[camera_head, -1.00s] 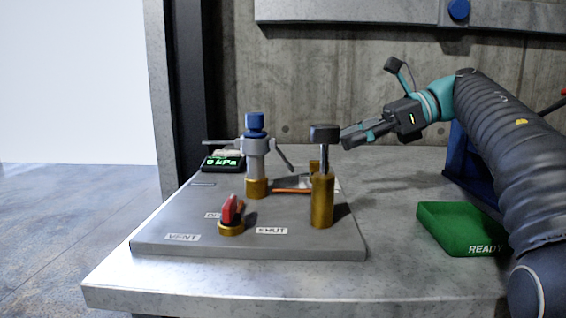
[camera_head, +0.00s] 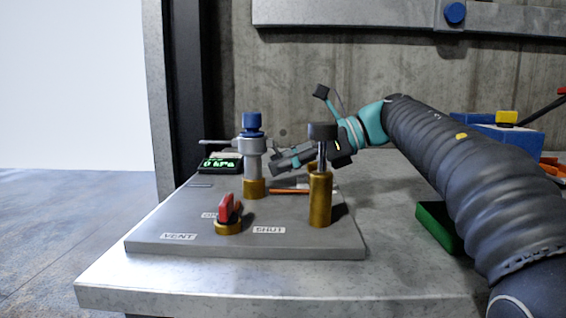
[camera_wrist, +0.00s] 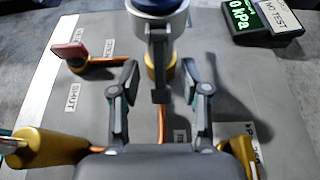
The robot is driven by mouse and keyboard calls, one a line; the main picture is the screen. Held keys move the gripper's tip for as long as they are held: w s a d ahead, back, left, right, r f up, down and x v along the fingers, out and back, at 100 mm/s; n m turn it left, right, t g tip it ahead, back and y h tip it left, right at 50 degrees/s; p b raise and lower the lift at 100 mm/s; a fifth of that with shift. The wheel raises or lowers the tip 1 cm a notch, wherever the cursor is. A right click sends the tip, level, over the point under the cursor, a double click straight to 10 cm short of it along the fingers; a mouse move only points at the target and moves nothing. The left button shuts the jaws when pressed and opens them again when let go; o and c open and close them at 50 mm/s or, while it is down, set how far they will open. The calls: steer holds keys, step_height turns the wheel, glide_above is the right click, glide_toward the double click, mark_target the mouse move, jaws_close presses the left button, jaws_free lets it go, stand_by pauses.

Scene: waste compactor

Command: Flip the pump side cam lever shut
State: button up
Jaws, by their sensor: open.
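The grey clamp coupling (camera_head: 253,150) with a blue cap stands upright on a brass base on the grey panel. Its left lever (camera_head: 215,142) sticks out level to the left. In the wrist view a dark grey lever (camera_wrist: 158,68) extends from the coupling (camera_wrist: 158,8) into the space between my fingers. My gripper (camera_head: 278,160) is open, its fingers (camera_wrist: 161,82) on either side of that lever with visible gaps.
A red-handled valve (camera_head: 228,210) stands at the panel's front left, near VENT and SHUT labels. A gauge reading 0 kPa (camera_head: 220,162) is behind it. A green tray (camera_head: 436,225) lies right of the panel. The pump's black handle (camera_head: 322,131) rises in front of my gripper.

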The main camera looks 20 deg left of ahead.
jaws_close()
steer(key=f+y+b, duration=0.1)
steer(key=b, duration=0.1)
steer(key=shift+a+b, duration=0.15)
steer(key=shift+b, duration=0.25)
steer(key=shift+s+a+f+g+y+b, duration=0.1)
steer(key=shift+a+g+y+b, duration=0.15)
steer(key=shift+y+b, duration=0.65)
steer(key=shift+a+r+b, duration=0.1)
steer(key=shift+r+b, duration=0.1)
steer(key=shift+b, duration=0.5)
steer(key=shift+r, duration=0.1)
